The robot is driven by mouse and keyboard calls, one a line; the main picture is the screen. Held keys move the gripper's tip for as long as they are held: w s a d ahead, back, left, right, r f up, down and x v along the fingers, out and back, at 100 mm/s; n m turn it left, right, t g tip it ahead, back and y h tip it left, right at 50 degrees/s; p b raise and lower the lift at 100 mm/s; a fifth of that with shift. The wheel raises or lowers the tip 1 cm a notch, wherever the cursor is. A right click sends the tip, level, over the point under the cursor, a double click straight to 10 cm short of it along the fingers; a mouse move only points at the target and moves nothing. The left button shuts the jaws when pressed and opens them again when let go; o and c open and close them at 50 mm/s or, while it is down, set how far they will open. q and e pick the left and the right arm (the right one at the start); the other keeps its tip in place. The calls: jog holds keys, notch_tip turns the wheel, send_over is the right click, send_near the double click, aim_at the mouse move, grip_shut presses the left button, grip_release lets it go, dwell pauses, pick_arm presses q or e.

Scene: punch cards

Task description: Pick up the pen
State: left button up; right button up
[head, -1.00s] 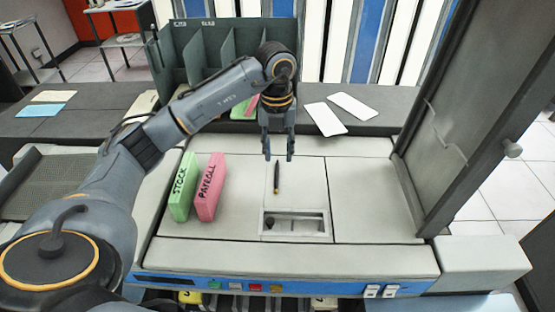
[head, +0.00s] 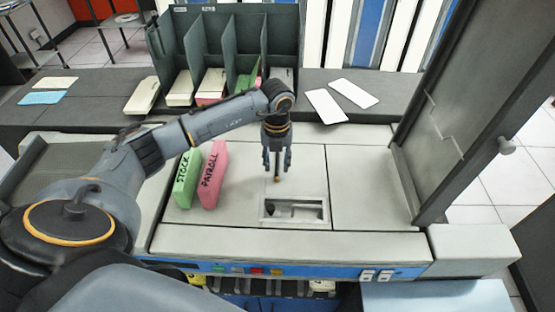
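The pen (head: 277,178) is a thin dark stick with an orange-brown tip, on the pale machine top (head: 365,190). Only its near end shows clearly; my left gripper hides the rest. My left gripper (head: 277,168) points down over the pen, with one finger on each side of it. The fingers look apart, with a gap between them and the pen. I cannot tell whether they touch the surface. My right gripper is not in view.
A green STOCK block (head: 187,178) and a pink PAYROLL block (head: 213,175) stand left of the gripper. A recessed tray (head: 294,222) lies just in front. A dark sorter rack (head: 183,50) with card stacks stands behind, and a dark upright frame (head: 480,110) on the right.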

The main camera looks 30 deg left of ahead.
pick_arm(q)
jog(key=shift+w+a+f, duration=0.1)
jog(key=shift+f, duration=1.25)
grip_shut()
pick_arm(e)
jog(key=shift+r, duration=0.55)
pick_arm(q)
jog(key=shift+r, duration=0.1)
